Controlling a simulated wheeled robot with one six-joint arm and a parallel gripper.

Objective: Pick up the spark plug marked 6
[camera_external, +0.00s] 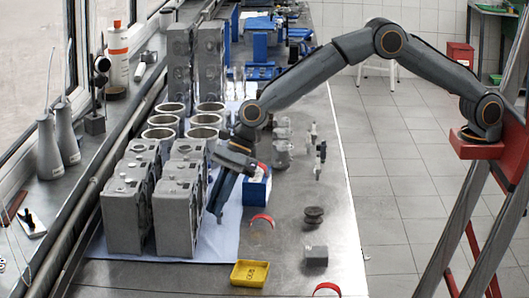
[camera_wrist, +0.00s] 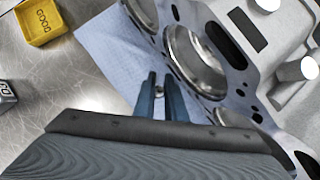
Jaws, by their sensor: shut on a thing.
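My gripper (camera_external: 219,212) points down beside the right-hand grey engine part (camera_external: 178,205), over the blue mat (camera_external: 218,238). In the wrist view the two blue-grey fingers (camera_wrist: 159,90) are close together, with a small round metal end (camera_wrist: 158,92) between them. It looks like a spark plug, but most of it is hidden and no number can be read. In the wrist view the fingers stand next to the engine part's edge (camera_wrist: 192,85), which has large round bores. I cannot tell whether they touch it. No other spark plug can be clearly made out.
A yellow tray marked GOOD (camera_external: 250,273) stands at the front, with a grey cube (camera_external: 316,257) and a dark spool (camera_external: 314,215) to its right. A blue box (camera_external: 257,188) is close right of my gripper. Metal cylinders (camera_external: 172,109) stand behind. The front right bench has free room.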

